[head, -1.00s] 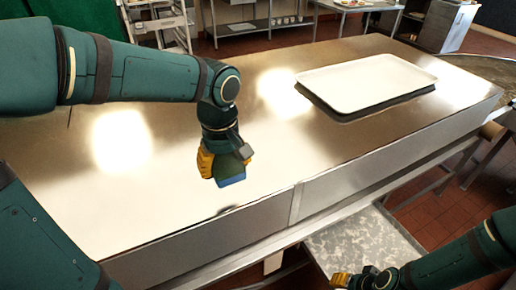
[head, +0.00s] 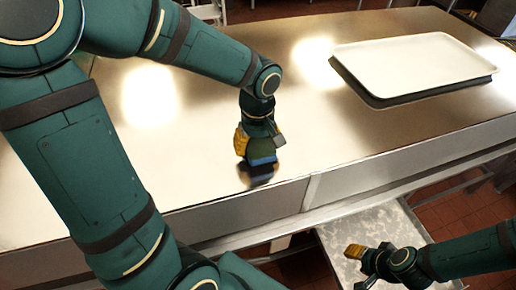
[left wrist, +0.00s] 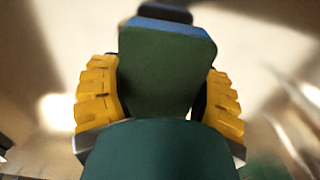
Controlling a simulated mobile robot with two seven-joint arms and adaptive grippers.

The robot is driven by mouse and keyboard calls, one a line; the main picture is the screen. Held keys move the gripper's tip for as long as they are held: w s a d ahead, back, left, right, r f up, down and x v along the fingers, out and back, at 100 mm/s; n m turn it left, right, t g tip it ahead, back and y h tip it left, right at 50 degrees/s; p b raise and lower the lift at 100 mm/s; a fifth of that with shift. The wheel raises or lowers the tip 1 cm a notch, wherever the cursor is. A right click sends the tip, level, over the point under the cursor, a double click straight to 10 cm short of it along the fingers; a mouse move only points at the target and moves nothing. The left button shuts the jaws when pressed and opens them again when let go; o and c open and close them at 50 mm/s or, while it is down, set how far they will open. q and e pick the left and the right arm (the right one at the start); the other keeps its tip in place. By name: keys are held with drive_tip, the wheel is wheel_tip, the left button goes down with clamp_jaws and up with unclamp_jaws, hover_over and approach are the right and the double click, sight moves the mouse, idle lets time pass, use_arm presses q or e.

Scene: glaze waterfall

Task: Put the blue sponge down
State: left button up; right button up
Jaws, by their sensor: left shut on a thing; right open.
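The blue sponge (head: 263,161) has a dark green face and a blue edge. My left gripper (head: 260,147) is shut on it over the front part of the steel counter (head: 215,190). A dark reflection shows right under the sponge; I cannot tell whether it touches the counter. In the left wrist view, the sponge (left wrist: 165,70) sits between the two yellow finger pads of my left gripper (left wrist: 160,95). My right gripper (head: 358,266) is open and empty, low in front of the counter.
A white tray (head: 415,62) lies on the counter at the back right. The counter around the sponge is bare, and its front edge is close by. A lower grey speckled surface (head: 375,228) is under the right gripper.

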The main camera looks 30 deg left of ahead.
sight(258, 141)
use_arm(q)
drive_tip(key=shift+f, duration=1)
drive_tip(key=shift+f, duration=0.1)
drive_tip(key=o, duration=1.2)
drive_tip(key=shift+c, duration=0.2)
drive_tip(key=shift+w+r, duration=0.1)
drive_tip(key=shift+r, duration=0.3)
wheel_tip(258, 141, up, 12)
drive_tip(key=shift+f+p, duration=0.25)
drive_tip(key=shift+p, duration=0.3)
